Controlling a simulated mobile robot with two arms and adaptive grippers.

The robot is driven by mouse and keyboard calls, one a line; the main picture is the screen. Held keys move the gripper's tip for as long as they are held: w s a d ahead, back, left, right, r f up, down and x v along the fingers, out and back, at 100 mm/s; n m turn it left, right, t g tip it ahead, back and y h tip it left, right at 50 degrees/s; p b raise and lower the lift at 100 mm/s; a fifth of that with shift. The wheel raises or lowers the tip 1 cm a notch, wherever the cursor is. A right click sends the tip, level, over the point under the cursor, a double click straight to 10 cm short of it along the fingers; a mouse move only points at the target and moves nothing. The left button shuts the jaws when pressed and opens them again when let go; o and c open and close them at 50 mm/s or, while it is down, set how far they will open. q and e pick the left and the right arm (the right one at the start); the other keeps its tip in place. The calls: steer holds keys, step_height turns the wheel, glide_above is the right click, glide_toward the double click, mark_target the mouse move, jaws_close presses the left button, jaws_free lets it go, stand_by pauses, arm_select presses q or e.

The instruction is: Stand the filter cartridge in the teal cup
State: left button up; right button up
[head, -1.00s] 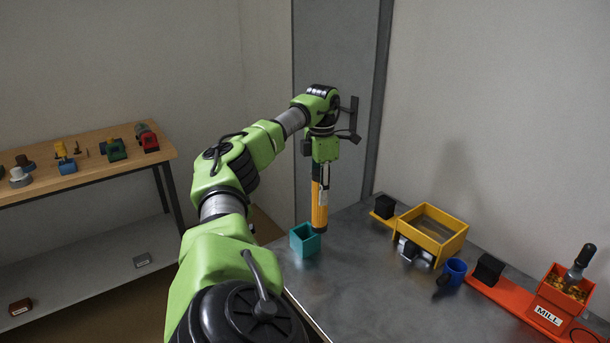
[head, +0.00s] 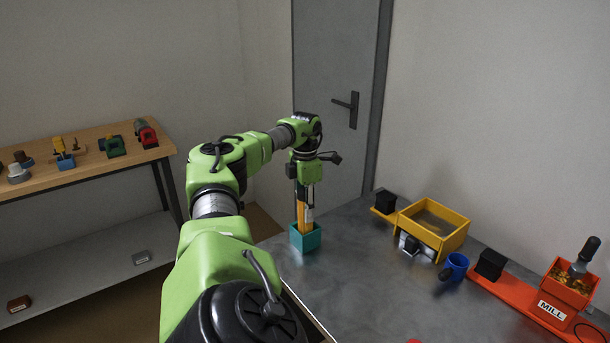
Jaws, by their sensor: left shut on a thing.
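The teal cup (head: 306,240) is a square open box standing on the grey metal table near its left edge. The filter cartridge (head: 301,213) is a yellow-orange upright stick with a dark side. Its lower end is hidden behind the cup's near wall and appears to be inside the cup. My left gripper (head: 304,190) points straight down above the cup and is shut on the cartridge's upper part. Whether the cartridge touches the cup's floor is hidden. My right gripper is not in view.
On the table's right stand a yellow sieve box (head: 433,230), a blue mug (head: 454,267), black blocks (head: 490,263) and an orange mill (head: 563,297). A wooden shelf (head: 90,172) with several tools stands at left. The table's middle is clear.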

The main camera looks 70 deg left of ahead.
arm_select(q)
steer(key=o, duration=1.2)
steer(key=shift+f, duration=0.1)
steer(key=shift+o, duration=0.2)
step_height(320, 180, up, 12)
steer(key=p, duration=0.2)
steer(key=shift+r+p, duration=0.2)
steer(key=shift+p, duration=0.15)
